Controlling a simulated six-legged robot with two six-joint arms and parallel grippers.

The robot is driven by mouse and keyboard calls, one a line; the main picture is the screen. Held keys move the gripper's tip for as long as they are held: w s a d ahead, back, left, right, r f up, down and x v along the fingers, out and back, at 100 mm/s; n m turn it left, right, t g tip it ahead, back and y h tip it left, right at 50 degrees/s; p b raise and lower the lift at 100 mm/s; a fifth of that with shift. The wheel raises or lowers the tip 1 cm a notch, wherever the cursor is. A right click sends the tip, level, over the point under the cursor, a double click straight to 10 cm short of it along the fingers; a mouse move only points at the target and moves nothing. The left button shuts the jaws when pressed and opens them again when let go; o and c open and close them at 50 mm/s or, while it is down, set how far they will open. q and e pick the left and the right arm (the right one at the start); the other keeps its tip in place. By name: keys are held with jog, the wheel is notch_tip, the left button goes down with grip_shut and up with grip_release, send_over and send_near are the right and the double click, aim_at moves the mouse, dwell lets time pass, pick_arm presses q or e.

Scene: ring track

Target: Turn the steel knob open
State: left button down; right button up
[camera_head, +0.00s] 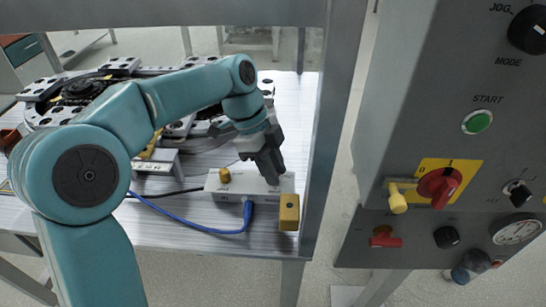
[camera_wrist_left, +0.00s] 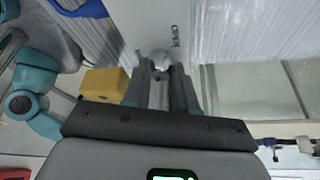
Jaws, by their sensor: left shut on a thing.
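My left gripper (camera_head: 271,178) reaches down onto the right part of a white box (camera_head: 222,192) on the table. In the left wrist view its two fingers (camera_wrist_left: 160,82) are shut on a small rounded steel knob (camera_wrist_left: 160,57) on the box's pale face. In the head view the fingers hide the knob, and its turn angle cannot be told. A brass-coloured knob (camera_head: 224,175) stands apart on the left part of the same box. My right gripper is in neither view.
A blue cable (camera_head: 215,231) plugs into the box front. A yellow block (camera_head: 289,211) sits at the box's right front corner; it also shows in the wrist view (camera_wrist_left: 105,85). A grey post (camera_head: 334,130) and a control panel (camera_head: 430,110) stand to the right. Ring track machinery lies behind.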

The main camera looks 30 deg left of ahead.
pick_arm(q)
jog(key=m+g+p, duration=0.1)
jog(key=m+p, duration=0.1)
jog(key=m+g+p, duration=0.1)
jog(key=m+p, duration=0.1)
jog(key=m, duration=0.1)
jog(key=shift+w+r+p, duration=0.1)
jog(key=shift+r+p, duration=0.1)
jog(key=shift+p, duration=0.2)
jog(key=shift+w+d+f+m+g+y+p, duration=0.1)
jog(key=shift+m+g+y+p, duration=0.25)
jog(key=shift+m+p, duration=0.55)
jog(key=shift+f+m+g+y+p, duration=0.1)
jog(key=shift+m+g+y+p, duration=0.3)
jog(key=shift+m, duration=0.8)
jog(key=c, duration=0.9)
grip_release()
jog(key=p+v, duration=0.2)
jog(key=v, duration=0.5)
jog(key=shift+r, duration=0.2)
